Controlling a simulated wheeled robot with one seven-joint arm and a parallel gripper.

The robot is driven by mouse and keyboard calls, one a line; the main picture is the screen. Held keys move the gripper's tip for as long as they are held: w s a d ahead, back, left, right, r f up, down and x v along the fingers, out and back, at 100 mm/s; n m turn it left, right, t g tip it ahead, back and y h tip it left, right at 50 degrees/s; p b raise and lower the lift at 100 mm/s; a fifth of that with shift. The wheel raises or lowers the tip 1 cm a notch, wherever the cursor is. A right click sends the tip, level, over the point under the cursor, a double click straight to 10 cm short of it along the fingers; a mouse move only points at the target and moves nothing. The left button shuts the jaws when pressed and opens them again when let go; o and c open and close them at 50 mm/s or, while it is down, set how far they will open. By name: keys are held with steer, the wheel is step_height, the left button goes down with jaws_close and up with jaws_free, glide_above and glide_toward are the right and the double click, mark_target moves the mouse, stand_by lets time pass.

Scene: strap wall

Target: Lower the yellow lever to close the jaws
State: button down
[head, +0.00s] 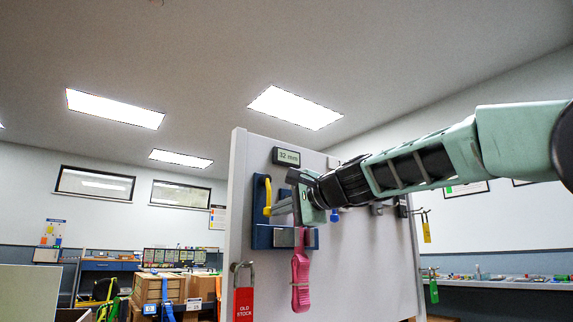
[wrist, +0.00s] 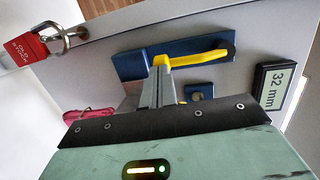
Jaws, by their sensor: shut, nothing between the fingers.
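The yellow lever (head: 267,196) is on a blue device (head: 259,232) fixed to the grey panel. It also shows in the wrist view (wrist: 195,58), running from the right end of the blue plate (wrist: 130,65) toward my fingers. My gripper (head: 276,209) is shut and empty. Its fingertips (wrist: 157,72) are at or close beside the lever's free end; I cannot tell if they touch. The lower part of the device and its jaws are partly hidden by my gripper. A pink strap (head: 300,270) hangs below the device and shows in the wrist view (wrist: 88,115).
A display (head: 286,157) reading 32 mm sits above the device. A red "OLD STOCK" tag (head: 244,303) hangs from a padlock at the panel's lower left edge. More fittings sit on the panel behind my arm. Boxes (head: 160,290) and benches stand farther back.

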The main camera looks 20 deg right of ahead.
steer(key=shift+w+f+b, duration=0.25)
steer(key=shift+b, duration=0.2)
stand_by(0.3)
